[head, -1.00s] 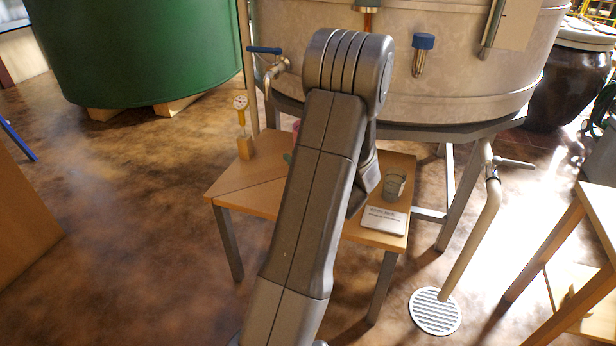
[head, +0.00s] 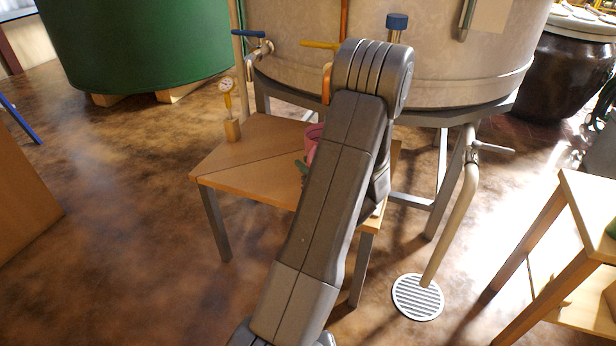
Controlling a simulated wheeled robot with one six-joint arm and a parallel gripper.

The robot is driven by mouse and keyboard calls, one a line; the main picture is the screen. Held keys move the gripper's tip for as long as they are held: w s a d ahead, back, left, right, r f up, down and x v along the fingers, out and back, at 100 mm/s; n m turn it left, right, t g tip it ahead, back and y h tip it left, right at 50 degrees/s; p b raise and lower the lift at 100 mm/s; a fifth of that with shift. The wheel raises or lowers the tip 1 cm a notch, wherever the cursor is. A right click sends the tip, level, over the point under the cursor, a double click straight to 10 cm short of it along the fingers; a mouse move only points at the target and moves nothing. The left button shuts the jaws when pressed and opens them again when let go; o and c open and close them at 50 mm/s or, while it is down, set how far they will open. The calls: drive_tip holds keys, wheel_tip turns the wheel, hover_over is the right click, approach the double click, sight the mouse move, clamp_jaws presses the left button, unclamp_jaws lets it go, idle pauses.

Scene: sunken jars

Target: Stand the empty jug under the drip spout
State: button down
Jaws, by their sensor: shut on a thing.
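A pink vessel (head: 312,138), possibly the jug, shows in the head view on the small wooden table (head: 238,168), partly hidden behind my arm. Whether it is empty cannot be seen. A small green piece (head: 302,167) shows just below it at my arm's edge. Above the table, the pale tank carries a tap with a blue handle and a bent pipe (head: 249,72) at left, and a yellow-handled tap with an orange spout (head: 327,84) nearer my arm. Which one is the drip spout is not clear. My gripper is hidden behind my arm.
A gauge on a wooden block (head: 232,128) stands at the table's left back corner. A grey drain pipe (head: 455,220) runs down to a round floor grate (head: 418,297). A wooden stand (head: 570,230) is at right. The table's left front is bare.

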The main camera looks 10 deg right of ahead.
drive_tip(key=shift+f+b, duration=0.35)
drive_tip(key=shift+f, duration=1.35)
drive_tip(key=shift+f, duration=0.15)
drive_tip(key=c, duration=1.3)
unclamp_jaws()
drive_tip(key=shift+c, duration=0.2)
drive_tip(key=shift+r, duration=0.3)
drive_tip(key=p+v, duration=0.1)
drive_tip(key=v, duration=1.1)
drive_tip(key=shift+p, duration=0.3)
drive_tip(key=shift+f, duration=0.15)
